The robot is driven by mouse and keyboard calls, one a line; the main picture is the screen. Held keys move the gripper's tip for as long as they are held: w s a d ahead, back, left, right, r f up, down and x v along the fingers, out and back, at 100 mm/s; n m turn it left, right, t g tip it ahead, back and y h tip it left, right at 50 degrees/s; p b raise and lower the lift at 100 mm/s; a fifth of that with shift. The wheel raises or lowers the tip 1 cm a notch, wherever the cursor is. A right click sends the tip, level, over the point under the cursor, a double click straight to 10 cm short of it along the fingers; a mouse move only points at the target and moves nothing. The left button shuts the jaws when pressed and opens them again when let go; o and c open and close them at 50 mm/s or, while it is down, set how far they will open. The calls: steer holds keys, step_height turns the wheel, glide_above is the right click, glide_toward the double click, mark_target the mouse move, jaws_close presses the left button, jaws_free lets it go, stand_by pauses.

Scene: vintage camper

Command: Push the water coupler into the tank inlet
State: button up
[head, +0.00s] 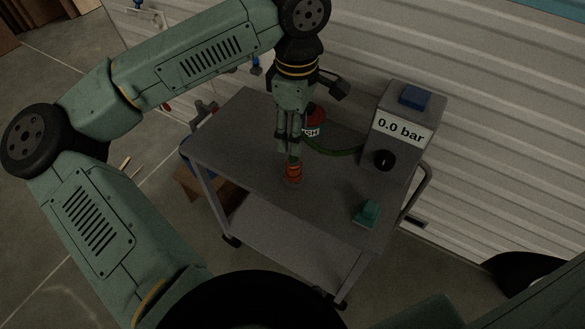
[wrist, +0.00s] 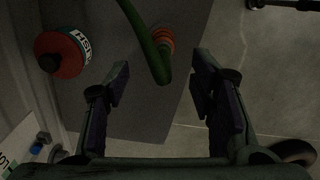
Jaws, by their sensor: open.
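An orange ribbed piece (head: 293,172), which looks like the water coupler, is at the cart top below my gripper (head: 289,148). In the wrist view the orange piece (wrist: 164,39) shows beyond the fingertips, partly behind a green hose (wrist: 148,45). My gripper (wrist: 161,72) is open, its fingers apart on either side of the hose's near end; nothing is clamped. A red canister (head: 315,122) with a white label ending in "SH" stands behind my gripper; it is also in the wrist view (wrist: 66,62). I cannot tell which part is the tank inlet.
A grey box (head: 399,105) reading "0.0 bar", with a black knob, stands at the cart's back right. The green hose (head: 337,151) runs towards it. A teal object (head: 367,213) lies at the front right. The left of the cart top (head: 232,145) is clear.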

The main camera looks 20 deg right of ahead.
mark_target(295, 162)
steer(key=shift+f+p, duration=0.35)
steer(key=shift+f, duration=2.35)
steer(key=shift+s+f+p, duration=0.1)
steer(key=shift+f+p, duration=0.25)
step_height(295, 162, down, 4)
steer(key=shift+s+a+f+p, duration=0.15)
steer(key=shift+f+p, duration=0.1)
steer(key=shift+p, duration=0.4)
steer(key=shift+c, duration=0.5)
steer(key=c, duration=1.1)
